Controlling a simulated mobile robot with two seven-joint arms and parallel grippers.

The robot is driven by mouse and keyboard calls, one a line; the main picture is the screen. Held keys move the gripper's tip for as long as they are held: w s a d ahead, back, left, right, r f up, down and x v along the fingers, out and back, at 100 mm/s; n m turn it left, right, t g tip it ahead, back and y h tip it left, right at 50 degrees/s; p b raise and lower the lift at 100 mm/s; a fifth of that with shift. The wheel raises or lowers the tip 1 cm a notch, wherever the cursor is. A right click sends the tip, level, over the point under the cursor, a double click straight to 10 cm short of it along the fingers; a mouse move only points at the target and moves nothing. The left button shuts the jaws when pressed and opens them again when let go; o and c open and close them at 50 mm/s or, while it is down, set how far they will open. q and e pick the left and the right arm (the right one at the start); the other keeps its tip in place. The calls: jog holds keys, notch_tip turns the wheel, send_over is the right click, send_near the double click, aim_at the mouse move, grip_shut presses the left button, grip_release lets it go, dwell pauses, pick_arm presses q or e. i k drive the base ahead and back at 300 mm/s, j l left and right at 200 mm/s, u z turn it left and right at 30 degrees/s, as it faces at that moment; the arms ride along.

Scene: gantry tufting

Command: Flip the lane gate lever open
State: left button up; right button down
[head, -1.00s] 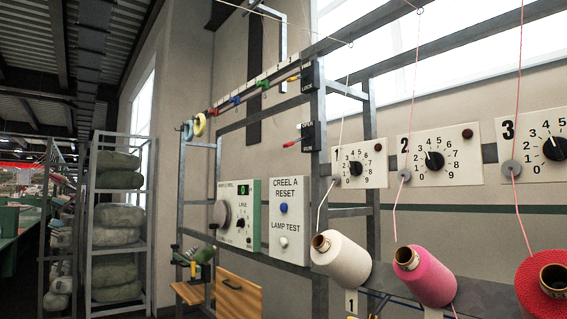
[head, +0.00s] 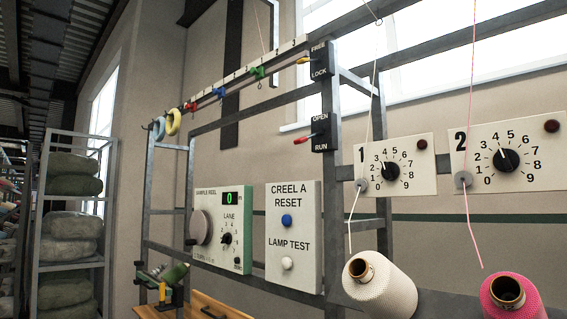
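A lever with a red tip (head: 302,140) sticks out to the left from a black plate marked OPEN above and RUN below (head: 319,132), on an upright metal post. The lever slants slightly down towards its tip, on the RUN side. A second lever with a yellow tip (head: 304,60) is on a black plate marked FREE and LOCK (head: 319,60) higher on the same post. Neither of my grippers shows in the head view, and nothing touches the levers.
Below the levers are a white CREEL A RESET panel (head: 306,242) and a sample reel panel (head: 211,257). Numbered dial plates (head: 423,150) are on the right. A shelf rack (head: 108,215) stands at left.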

aim_at(300, 141)
jog(key=i+j, duration=1.05)
